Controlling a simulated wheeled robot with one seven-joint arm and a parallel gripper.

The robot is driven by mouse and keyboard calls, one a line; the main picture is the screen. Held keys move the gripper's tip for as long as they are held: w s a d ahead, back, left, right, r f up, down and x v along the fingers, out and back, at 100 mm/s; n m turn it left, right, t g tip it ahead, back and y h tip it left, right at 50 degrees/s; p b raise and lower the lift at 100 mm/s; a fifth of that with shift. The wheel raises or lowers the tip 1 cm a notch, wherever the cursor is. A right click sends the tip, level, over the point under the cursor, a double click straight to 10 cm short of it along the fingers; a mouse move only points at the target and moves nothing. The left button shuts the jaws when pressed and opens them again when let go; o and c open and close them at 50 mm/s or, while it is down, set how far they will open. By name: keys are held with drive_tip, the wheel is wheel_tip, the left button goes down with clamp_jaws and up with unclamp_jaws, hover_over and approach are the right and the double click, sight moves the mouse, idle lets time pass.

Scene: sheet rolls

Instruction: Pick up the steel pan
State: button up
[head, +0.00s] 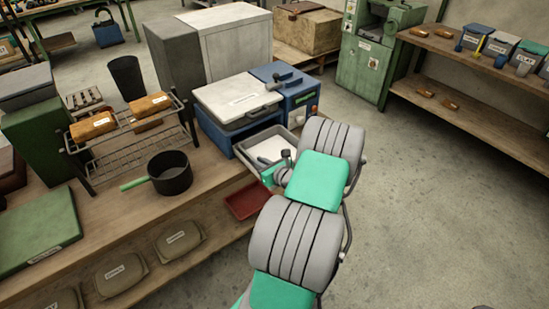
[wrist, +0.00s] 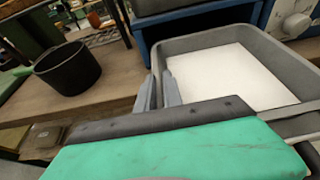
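A dark round pan (head: 172,180) with a green handle stands upright on the wooden bench, in front of a wire rack. The handle points left in the head view. In the head view my arm mostly hides the gripper.
The grey tray (wrist: 262,45) with a white floor sticks out below a blue machine (head: 290,90). The wire rack (head: 135,138) holds wrapped brown bundles. A black bin (head: 127,78) stands behind it. A red tray (head: 248,200) lies low. Bench space right of the pan is clear.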

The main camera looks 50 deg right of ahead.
drive_tip(key=x, duration=0.2)
drive_tip(key=shift+w+f+b, duration=0.2)
drive_tip(key=shift+w+b, duration=0.1)
drive_tip(key=shift+b, duration=0.1)
drive_tip(key=shift+r, duration=0.15)
drive_tip(key=shift+c, duration=0.3)
clamp_jaws()
idle(0.5)
drive_tip(key=shift+r, duration=0.1)
